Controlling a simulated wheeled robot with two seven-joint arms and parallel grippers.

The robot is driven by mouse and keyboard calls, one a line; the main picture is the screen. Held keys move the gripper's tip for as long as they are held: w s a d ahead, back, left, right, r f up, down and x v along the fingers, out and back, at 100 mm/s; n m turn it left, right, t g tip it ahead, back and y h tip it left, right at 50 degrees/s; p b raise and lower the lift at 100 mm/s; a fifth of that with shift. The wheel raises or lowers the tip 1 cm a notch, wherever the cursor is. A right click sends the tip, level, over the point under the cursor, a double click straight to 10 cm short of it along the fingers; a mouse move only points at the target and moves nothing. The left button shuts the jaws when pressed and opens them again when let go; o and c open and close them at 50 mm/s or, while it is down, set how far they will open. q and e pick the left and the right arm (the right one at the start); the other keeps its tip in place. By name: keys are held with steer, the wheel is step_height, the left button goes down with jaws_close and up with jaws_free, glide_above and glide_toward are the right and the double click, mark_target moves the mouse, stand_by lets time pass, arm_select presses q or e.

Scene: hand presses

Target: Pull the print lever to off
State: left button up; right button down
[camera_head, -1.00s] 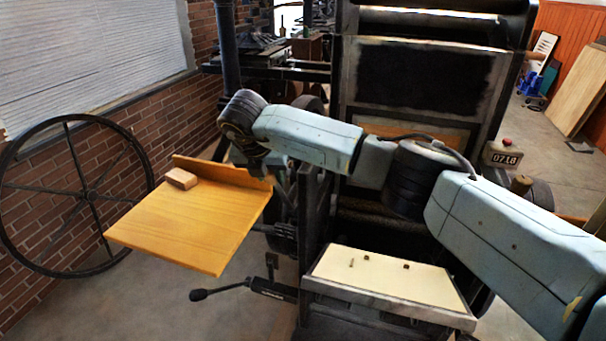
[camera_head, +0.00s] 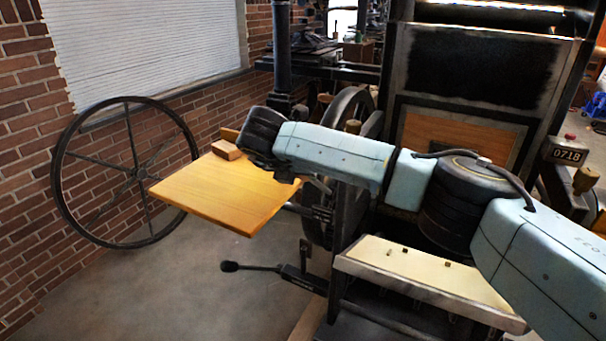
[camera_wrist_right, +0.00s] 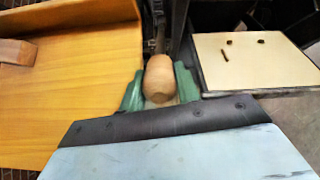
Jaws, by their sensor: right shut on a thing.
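The print lever shows in the right wrist view as a dark rod ending in a rounded wooden knob (camera_wrist_right: 159,80). My right gripper (camera_wrist_right: 159,92) has its green fingers on both sides of this knob and is shut on it. In the head view my right arm reaches in from the right across the press (camera_head: 462,145). Its dark wrist (camera_head: 262,137) is above the right edge of the wooden feed board, and the knob and fingers are hidden there. My left gripper is not in view.
The tilted wooden board (camera_head: 225,193) carries a small wooden block (camera_head: 226,150). A cream-topped table (camera_head: 420,268) is at the lower right. A black-handled pedal or lever (camera_head: 250,267) sticks out low at the front. A spoked wheel (camera_head: 127,170) stands by the brick wall; floor between is clear.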

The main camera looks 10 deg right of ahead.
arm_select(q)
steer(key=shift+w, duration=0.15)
arm_select(e)
steer(key=shift+s+a+f, duration=0.15)
steer(key=shift+s+f, duration=0.05)
steer(key=shift+f, duration=0.15)
steer(key=c, duration=1.5)
jaws_free()
steer(key=o, duration=0.5)
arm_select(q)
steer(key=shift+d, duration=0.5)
arm_select(e)
steer(key=shift+r, duration=0.15)
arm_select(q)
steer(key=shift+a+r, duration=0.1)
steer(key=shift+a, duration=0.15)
arm_select(e)
steer(key=v, duration=1.3)
steer(key=shift+a+r, duration=0.1)
